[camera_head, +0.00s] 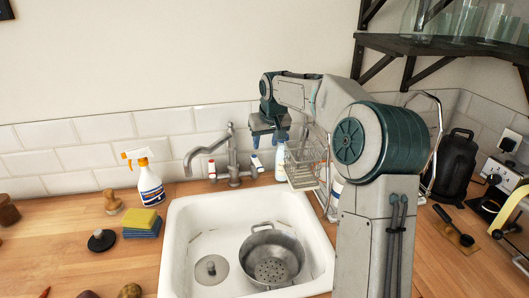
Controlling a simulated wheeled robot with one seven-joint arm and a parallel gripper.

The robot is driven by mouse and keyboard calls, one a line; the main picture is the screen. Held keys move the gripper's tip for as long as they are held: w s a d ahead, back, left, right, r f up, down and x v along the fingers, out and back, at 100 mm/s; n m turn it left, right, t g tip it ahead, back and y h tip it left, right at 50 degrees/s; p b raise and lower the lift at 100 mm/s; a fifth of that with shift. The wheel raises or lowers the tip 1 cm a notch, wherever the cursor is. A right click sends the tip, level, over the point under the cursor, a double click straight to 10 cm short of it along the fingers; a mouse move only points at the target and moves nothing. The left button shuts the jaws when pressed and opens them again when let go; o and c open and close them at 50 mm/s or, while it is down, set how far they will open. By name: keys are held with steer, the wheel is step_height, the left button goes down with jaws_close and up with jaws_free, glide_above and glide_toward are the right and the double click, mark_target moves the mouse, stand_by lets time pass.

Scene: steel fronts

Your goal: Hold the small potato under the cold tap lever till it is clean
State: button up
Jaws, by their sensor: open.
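The grey tap (231,152) stands behind the white sink. It has a red-marked lever (212,169) on the left and a second lever (256,164) on the right, close below my gripper. My gripper (270,140) is open and points down, with nothing seen between its fingers. I cannot tell whether it touches the lever. Two brownish lumps, one lighter (131,291) and one darker (88,294), lie on the counter at the bottom edge, partly cut off. They may be potatoes. No potato shows clearly in the sink.
A metal colander (271,257) stands in the white sink (184,237). A spray bottle (149,184), sponges (141,222) and a black round-based item (101,240) are on the left counter. A wire rack (303,165) stands right of the tap, close to my arm.

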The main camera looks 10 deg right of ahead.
steer(key=shift+s+r, duration=0.15)
steer(key=shift+r, duration=0.3)
steer(key=shift+f, duration=0.1)
steer(key=c, duration=0.7)
steer(key=shift+a+f, duration=0.25)
jaws_close()
steer(key=m+h+p, duration=0.1)
steer(key=h+p, duration=0.2)
steer(key=h, duration=0.3)
glide_toward(257, 165)
steer(key=w+d+f+p, duration=0.1)
steer(key=w+f+p, duration=0.2)
steer(key=f, duration=0.3)
steer(key=shift+d+f+t, duration=0.15)
steer(key=shift+f+t, duration=0.25)
